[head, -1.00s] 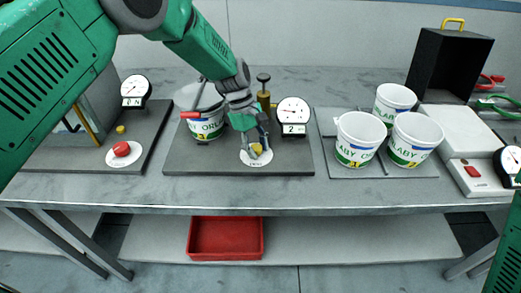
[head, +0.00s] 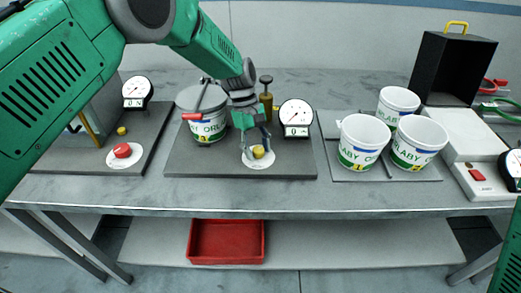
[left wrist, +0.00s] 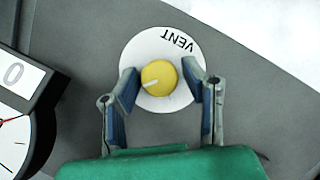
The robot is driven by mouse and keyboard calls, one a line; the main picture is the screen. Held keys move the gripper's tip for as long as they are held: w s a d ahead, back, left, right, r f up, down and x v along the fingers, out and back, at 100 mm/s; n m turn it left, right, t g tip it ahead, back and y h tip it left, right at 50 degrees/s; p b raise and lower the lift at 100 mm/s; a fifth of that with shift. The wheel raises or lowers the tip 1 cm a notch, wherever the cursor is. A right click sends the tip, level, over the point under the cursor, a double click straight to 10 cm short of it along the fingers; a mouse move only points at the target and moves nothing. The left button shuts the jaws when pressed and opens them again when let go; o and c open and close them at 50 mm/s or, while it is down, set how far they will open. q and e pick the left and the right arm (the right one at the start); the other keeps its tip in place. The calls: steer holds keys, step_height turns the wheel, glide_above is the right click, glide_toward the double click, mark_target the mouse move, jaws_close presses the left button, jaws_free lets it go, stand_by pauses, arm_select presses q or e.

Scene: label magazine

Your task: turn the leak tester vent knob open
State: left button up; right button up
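The leak tester's yellow vent knob (head: 259,152) sits on a white round VENT label (head: 250,162) at the front of the grey tester base (head: 200,166). In the left wrist view the knob (left wrist: 159,78) has a pale mark pointing to the lower left, away from the VENT word (left wrist: 180,40). My left gripper (head: 257,143) is just above the knob. My right gripper is out of view.
A bucket (head: 208,127) under a grey lid (head: 200,97) with a red-ended handle stands left of my gripper. A round gauge (head: 296,112) stands right of it, close by. A gold plunger post (head: 266,103) is behind. Three white tubs (head: 415,142) stand farther right.

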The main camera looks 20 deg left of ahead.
arm_select(q)
steer(key=shift+w+a+f, duration=0.1)
steer(key=v, duration=1.2)
steer(key=shift+a, duration=0.15)
steer(key=shift+w+f, duration=0.1)
